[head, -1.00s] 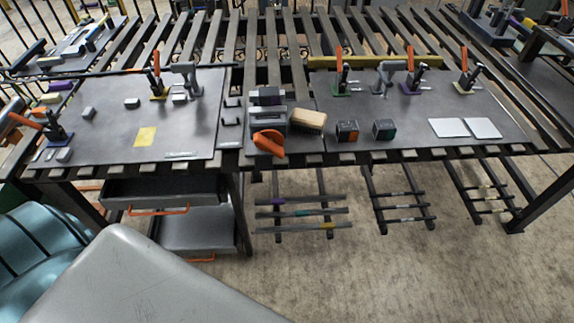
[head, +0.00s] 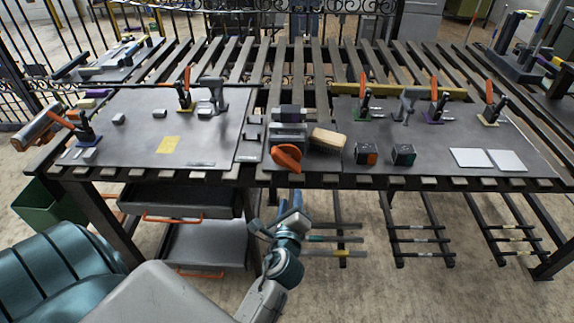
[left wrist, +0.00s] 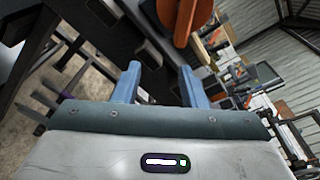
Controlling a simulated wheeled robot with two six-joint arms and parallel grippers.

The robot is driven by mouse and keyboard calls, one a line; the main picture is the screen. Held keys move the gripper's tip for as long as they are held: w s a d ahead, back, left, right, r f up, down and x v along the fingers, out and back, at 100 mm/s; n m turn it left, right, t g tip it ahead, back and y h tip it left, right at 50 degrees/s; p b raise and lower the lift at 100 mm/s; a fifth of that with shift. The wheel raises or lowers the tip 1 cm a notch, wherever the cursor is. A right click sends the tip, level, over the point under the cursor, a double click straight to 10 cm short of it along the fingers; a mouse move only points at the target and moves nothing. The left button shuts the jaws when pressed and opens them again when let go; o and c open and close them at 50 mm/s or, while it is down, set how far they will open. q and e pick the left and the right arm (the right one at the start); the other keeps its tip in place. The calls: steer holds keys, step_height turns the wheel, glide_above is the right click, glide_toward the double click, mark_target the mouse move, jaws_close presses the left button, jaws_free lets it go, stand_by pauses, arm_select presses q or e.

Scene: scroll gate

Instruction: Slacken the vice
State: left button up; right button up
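The vice (head: 288,133) is a grey block-like tool at the front edge of the workbench, in the middle of the head view. Its orange handle (head: 287,157) faces me; the orange handle (left wrist: 184,20) also shows at the top of the left wrist view. My left gripper (head: 292,203) is below and in front of the bench edge, a little under the handle and apart from it. In the left wrist view its two blue fingers (left wrist: 159,70) are spread with nothing between them. My right gripper is not in view.
A wooden-backed brush (head: 328,140) lies just right of the vice. Two dark button boxes (head: 366,154) (head: 403,155) stand farther right. Open drawers (head: 180,200) hang under the bench on the left. Toggle clamps (head: 363,102) line the back. Floor is open at front right.

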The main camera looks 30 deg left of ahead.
arm_select(q)
steer(key=y, duration=0.1)
glide_toward(286, 165)
steer(key=w, duration=0.1)
steer(key=shift+m+y, duration=0.3)
steer(key=shift+y, duration=0.1)
steer(key=p+x, duration=0.1)
steer(key=x, duration=0.4)
steer(key=p+x, duration=0.1)
steer(key=x, duration=0.4)
steer(key=shift+w+a+f, duration=0.25)
steer(key=shift+w, duration=0.05)
jaws_close()
